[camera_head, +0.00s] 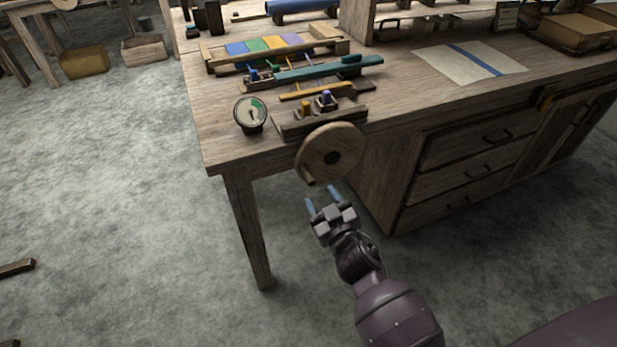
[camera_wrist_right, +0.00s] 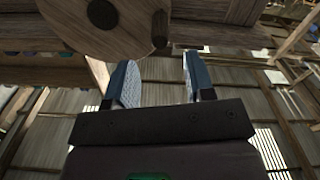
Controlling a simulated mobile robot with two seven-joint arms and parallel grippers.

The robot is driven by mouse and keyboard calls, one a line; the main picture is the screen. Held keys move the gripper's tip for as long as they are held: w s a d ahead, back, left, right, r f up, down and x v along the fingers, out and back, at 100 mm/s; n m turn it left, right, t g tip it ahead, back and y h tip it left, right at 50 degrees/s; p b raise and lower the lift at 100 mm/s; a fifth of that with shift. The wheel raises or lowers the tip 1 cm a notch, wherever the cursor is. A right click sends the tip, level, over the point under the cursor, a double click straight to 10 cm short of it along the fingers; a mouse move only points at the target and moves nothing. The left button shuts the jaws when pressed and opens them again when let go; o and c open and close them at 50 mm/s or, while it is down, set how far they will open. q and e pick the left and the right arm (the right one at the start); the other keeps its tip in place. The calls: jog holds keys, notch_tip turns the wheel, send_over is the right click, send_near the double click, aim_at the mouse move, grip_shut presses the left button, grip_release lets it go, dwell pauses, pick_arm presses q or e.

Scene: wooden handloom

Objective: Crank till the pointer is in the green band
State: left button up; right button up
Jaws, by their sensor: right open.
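The wooden crank wheel (camera_head: 342,150) is mounted at the front edge of the bench, with a dark hub at its middle. Its short handle peg (camera_head: 308,181) is at the wheel's lower left in the head view. In the right wrist view the wheel (camera_wrist_right: 72,22) fills the upper left, and the peg (camera_wrist_right: 160,28) stands beyond the fingers. My right gripper (camera_head: 322,199) is open and empty, just below the peg and apart from it. The round dial gauge (camera_head: 250,112) stands left of the wheel; its face shows a green band, but the pointer's exact reading is too small to tell. My left gripper is not in view.
The wooden bench (camera_head: 225,140) carries a small block with spools (camera_head: 325,118) behind the wheel and a loom with coloured strips (camera_head: 270,48) farther back. Drawers (camera_head: 470,170) are to the right.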

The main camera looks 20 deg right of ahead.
aim_at(312, 184)
jog(key=w+b, duration=0.1)
jog(key=w, duration=0.7)
jog(key=shift+a, duration=0.15)
grip_shut()
